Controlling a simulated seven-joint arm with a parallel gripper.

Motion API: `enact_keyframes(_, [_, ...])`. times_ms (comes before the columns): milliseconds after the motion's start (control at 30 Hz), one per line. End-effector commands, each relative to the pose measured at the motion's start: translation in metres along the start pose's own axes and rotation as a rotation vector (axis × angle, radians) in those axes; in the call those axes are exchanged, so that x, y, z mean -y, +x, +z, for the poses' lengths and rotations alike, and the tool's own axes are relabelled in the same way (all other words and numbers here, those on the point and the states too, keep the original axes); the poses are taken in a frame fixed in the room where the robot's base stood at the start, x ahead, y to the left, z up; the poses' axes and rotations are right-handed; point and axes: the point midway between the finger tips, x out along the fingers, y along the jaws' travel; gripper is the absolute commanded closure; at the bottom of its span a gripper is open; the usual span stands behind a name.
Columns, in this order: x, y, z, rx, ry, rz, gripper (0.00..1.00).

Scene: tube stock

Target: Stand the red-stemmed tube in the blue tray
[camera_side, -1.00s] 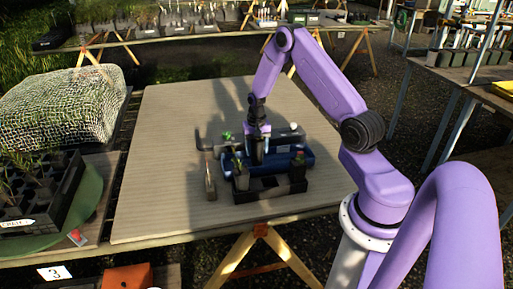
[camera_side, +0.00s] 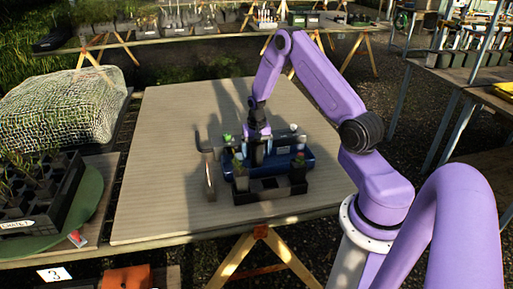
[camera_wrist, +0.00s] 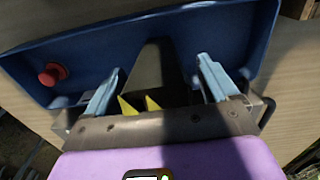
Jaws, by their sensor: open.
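The blue tray (camera_side: 295,169) lies on the table under my gripper (camera_side: 258,148). In the wrist view the tray (camera_wrist: 235,45) fills the upper part. My gripper (camera_wrist: 158,90) is open, with its pale blue fingers apart. A dark tapered tube (camera_wrist: 158,65) is between and beyond the fingers, over the tray floor. Two yellow pointed tips show near its close end. I cannot tell whether the fingers touch this tube, and no red stem shows on it. A red round knob (camera_wrist: 52,74) is at the tray's left end.
A black rack (camera_side: 268,191) stands just in front of the tray, with a leafy tube (camera_side: 241,180) at its left and a dark tube (camera_side: 298,173) at its right. A thin upright piece (camera_side: 210,182) stands to the left. The table's left side is clear.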

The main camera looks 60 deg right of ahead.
Motion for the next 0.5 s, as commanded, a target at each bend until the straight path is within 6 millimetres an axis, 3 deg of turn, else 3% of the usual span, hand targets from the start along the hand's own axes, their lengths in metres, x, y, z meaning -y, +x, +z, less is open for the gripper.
enact_keyframes(233, [0.000,-0.020,-0.001,-0.003,0.000,-0.001,0.13])
enact_keyframes(500, [0.001,-0.072,-0.002,-0.006,0.000,-0.003,0.13])
